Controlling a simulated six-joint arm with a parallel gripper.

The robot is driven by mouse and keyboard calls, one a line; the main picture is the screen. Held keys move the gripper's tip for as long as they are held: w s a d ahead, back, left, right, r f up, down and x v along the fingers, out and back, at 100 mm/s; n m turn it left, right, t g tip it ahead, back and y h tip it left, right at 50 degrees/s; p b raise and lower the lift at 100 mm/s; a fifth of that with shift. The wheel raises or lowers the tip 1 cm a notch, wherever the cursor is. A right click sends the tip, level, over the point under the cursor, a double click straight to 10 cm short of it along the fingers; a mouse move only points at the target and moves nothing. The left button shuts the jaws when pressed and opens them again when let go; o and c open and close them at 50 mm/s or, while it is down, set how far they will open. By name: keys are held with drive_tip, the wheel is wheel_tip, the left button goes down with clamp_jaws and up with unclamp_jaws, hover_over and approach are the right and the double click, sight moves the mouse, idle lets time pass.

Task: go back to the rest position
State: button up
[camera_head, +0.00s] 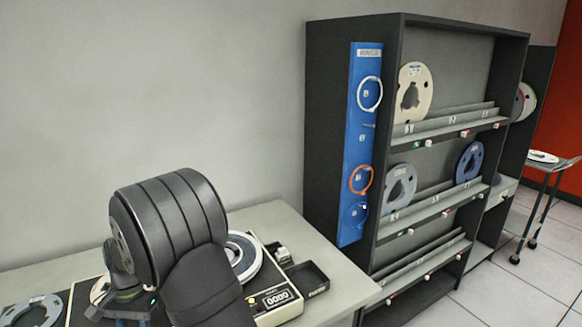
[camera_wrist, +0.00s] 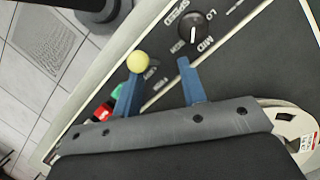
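My gripper (camera_wrist: 158,72) shows in the wrist view with its two blue fingers apart and nothing between them. It is over a dark control panel (camera_wrist: 240,75) with a pale edge. A yellow ball knob (camera_wrist: 138,61) appears right at the tip of the left finger; I cannot tell whether they touch. In the head view my dark arm is at the lower left, over the desk, and the fingers cannot be made out there.
A speed dial (camera_wrist: 193,32) lies beyond the right finger. Green (camera_wrist: 116,91) and red (camera_wrist: 102,112) buttons are left of the left finger. A reel shelf (camera_head: 398,150) stands right.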

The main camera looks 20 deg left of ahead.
drive_tip(key=shift+w+a+f+g+h, duration=0.15)
drive_tip(key=shift+w+a+g+h, duration=0.2)
drive_tip(key=shift+g+h, duration=0.3)
drive_tip(key=shift+v, duration=1.8)
drive_tip(key=shift+s+d, duration=0.1)
drive_tip(key=shift+o, duration=1.3)
drive_tip(key=o, duration=1.1)
drive_tip(key=w+a+r+n+t, duration=0.1)
drive_tip(key=r, duration=0.1)
drive_tip(key=w+a+r+n+t+y, duration=0.1)
drive_tip(key=a+r, duration=0.1)
drive_tip(key=r, duration=0.1)
drive_tip(key=w+a+r+n+t+y, duration=0.1)
drive_tip(key=r+t, duration=0.1)
drive_tip(key=shift+a+r+y, duration=0.2)
drive_tip(key=shift+a+y, duration=0.05)
drive_tip(key=w+a+r+n+t+y, duration=0.2)
drive_tip(key=a+r+n+t, duration=0.1)
drive_tip(key=r, duration=0.6)
drive_tip(key=shift+a+y, duration=0.3)
drive_tip(key=shift+a, duration=0.05)
drive_tip(key=x, duration=0.9)
drive_tip(key=shift+w+a+f, duration=0.15)
drive_tip(key=shift+w+a, duration=0.15)
drive_tip(key=shift+a, duration=0.05)
